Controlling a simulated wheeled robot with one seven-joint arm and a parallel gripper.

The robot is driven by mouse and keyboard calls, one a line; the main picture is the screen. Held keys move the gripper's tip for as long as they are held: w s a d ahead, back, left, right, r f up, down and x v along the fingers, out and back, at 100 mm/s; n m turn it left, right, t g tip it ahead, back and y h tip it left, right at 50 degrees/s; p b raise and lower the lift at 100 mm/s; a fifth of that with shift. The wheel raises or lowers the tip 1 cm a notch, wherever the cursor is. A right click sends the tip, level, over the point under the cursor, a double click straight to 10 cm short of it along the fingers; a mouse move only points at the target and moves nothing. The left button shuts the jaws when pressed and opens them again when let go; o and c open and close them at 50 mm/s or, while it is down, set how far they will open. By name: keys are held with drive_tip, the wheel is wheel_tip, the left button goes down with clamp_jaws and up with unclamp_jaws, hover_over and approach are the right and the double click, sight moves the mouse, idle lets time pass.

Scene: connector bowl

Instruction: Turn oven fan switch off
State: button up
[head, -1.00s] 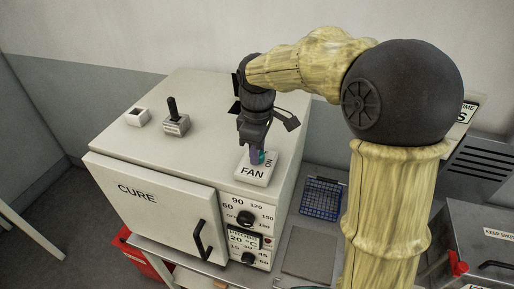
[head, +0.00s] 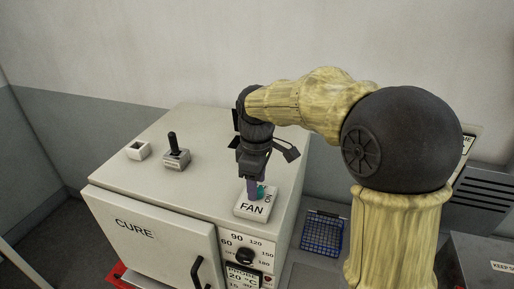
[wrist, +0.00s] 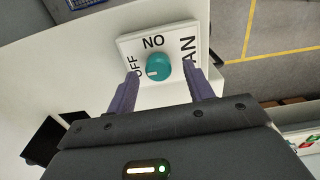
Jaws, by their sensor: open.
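The fan switch is a white plate (head: 244,211) marked FAN on top of the oven (head: 150,194), near its front right corner. Its round teal knob (wrist: 157,64) shows in the wrist view, with a short white mark on its lower left part. OFF is lettered to its left and ON, upside down, above it. My gripper (head: 254,190) points down over the plate. In the wrist view my gripper (wrist: 160,66) is open, one finger on each side of the knob, with gaps visible. In the head view the fingers partly hide the knob.
A toggle lever (head: 174,152) and a small white square box (head: 138,150) stand to the left on the oven top. The front has a dial (head: 246,257) and a door handle (head: 197,271). A blue wire basket (head: 322,233) sits to the right.

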wheel_tip(320, 180, up, 16)
drive_tip(key=b, duration=0.1)
drive_tip(key=shift+w+d+b, duration=0.15)
drive_tip(key=shift+w+b, duration=0.05)
drive_tip(key=shift+b, duration=0.2)
idle(0.4)
